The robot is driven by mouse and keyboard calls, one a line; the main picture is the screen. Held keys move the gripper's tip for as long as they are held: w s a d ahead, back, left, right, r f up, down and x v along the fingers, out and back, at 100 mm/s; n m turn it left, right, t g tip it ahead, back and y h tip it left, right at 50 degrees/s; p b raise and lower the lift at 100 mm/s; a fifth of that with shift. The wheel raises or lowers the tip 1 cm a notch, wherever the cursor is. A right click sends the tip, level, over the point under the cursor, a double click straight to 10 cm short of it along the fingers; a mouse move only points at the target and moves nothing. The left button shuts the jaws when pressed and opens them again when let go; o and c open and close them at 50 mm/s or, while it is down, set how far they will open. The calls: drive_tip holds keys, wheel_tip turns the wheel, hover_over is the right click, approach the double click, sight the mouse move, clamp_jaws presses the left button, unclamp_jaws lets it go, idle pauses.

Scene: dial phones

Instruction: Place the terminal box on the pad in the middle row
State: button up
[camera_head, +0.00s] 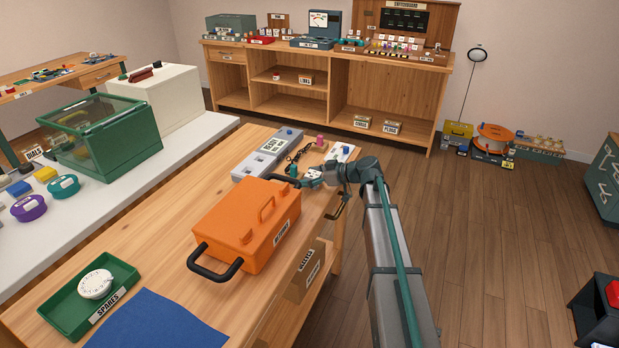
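My gripper (298,179) is low over the far right part of the wooden workbench (185,205), just beyond the orange case. It is small and partly covered by its own wrist, so I cannot tell whether its fingers are open or hold something. A grey unit (258,163) with lighter panels and a "READY" label lies to the left of my gripper; its panels may be the pads, but rows are not clear. I cannot surely pick out the terminal box. A black cord-like thing (299,152), a pink spool (320,142) and a small white piece with blue (343,151) lie beyond my gripper.
The orange case (237,222) with black handle stands close in front of my gripper. A green spares tray (70,312) holds a white dial (95,284). A blue cloth (157,322) lies at the near edge. A green clear-lidded box (103,138) stands on the left counter.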

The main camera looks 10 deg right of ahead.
drive_tip(key=shift+r, duration=0.15)
drive_tip(key=b+v, duration=0.1)
drive_tip(key=v, duration=0.9)
drive_tip(key=shift+d, duration=0.25)
drive_tip(key=shift+o, duration=0.6)
drive_tip(key=shift+v, duration=0.8)
drive_tip(key=shift+a+r, duration=0.1)
